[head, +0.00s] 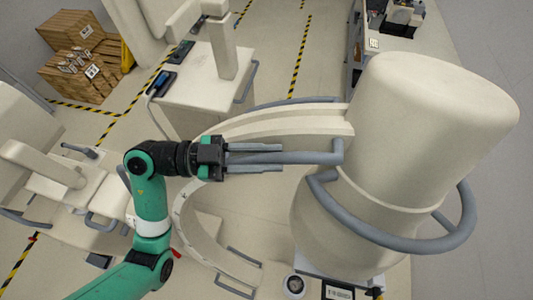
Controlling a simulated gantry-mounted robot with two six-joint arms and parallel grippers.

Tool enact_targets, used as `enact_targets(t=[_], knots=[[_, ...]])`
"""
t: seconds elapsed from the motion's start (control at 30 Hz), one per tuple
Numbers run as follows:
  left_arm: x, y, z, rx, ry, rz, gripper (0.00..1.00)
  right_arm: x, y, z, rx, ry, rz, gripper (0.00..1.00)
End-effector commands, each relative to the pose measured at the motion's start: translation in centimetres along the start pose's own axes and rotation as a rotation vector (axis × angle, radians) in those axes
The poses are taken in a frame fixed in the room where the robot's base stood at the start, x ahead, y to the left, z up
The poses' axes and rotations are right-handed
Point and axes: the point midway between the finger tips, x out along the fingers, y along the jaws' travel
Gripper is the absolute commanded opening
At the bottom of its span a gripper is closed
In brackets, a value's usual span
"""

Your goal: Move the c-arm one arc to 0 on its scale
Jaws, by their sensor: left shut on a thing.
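The c-arm's cream arc (275,119) curves from the big drum-shaped head (420,120) round to the left and down. Its lower part (190,228) bears small dark marks, too small to read. A grey bar handle (315,157) sticks out to the left from beside the head. My left gripper (278,157) comes in from the left, its long grey fingers shut on the end of this handle. The fingers hide part of the handle and cover some of the arc behind. My right gripper is not in view.
A grey ring rail (395,240) loops round the head. Another cream cart (200,90) stands behind, and cream equipment (60,185) is at the left. Open floor (285,30) with striped tape lies at the back.

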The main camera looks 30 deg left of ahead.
Motion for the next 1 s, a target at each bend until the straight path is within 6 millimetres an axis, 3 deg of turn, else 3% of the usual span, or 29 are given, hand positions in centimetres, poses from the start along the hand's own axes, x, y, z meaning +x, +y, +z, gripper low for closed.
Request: enact_targets(t=[0.8,0.83,0.97,1.0], knots=[[-1.8,-0.2,0.8,-0.01,0.021,-0.018,0.0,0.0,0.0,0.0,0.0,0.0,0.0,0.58],[-1.8,-0.2,0.8,-0.01,0.021,-0.018,0.36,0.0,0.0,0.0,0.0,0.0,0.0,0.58],[-1.7,-0.1,0.8,-0.009,0.022,-0.017,0.6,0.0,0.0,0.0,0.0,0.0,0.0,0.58],[-1.7,-0.1,0.8,-0.009,0.022,-0.016,0.61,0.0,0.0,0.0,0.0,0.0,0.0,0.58]])
